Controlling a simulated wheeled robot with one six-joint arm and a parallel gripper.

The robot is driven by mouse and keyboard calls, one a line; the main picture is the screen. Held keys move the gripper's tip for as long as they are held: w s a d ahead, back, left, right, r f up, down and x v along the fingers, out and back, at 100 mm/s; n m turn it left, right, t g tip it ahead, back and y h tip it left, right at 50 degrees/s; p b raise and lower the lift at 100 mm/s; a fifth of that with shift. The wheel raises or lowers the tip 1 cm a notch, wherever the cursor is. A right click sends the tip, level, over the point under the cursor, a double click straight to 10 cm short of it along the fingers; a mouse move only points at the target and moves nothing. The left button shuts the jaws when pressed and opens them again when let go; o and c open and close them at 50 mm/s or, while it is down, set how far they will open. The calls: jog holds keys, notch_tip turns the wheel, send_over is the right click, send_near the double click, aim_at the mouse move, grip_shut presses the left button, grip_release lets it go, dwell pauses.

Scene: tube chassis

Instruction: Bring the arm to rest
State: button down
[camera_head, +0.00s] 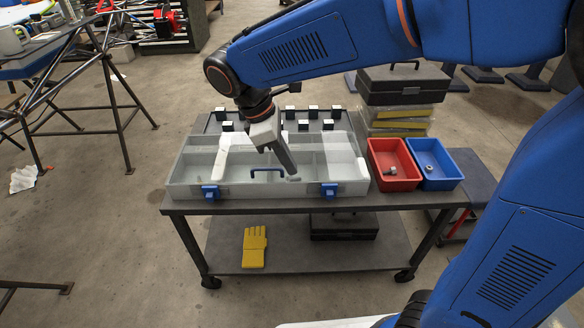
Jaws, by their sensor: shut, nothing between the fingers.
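My blue arm reaches in from the right of the head view and bends down over the cart. My gripper (288,172) points down and to the right, above or within the front part of a grey compartment case (180,190). Its fingers look closed together and hold nothing that I can see. I cannot tell whether the fingertips touch the case. The case lies on the cart top, with blue latches (329,190) on its front and a blue handle between them.
A red bin (393,181) and a blue bin (438,184), each with small metal parts, stand right of the case. Several small white-topped blocks stand behind the case. A yellow glove (254,247) lies on the cart's lower shelf (310,262).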

dwell(0.4)
jog(key=s+d+r+m+t+y, duration=0.1)
jog(key=s+d+m+y, duration=0.1)
jog(key=d+m, duration=0.35)
jog(key=s+d+r+m+y, duration=0.1)
jog(key=s+d+m, duration=0.1)
jog(key=d, duration=0.7)
jog(key=s+d+f+m+t+y, duration=0.1)
jog(key=s+d+m+t, duration=0.3)
jog(key=s+d+m, duration=0.5)
jog(key=shift+s+d+f+m, duration=0.35)
jog(key=shift+d+f+m, duration=0.25)
jog(key=shift+d, duration=0.6)
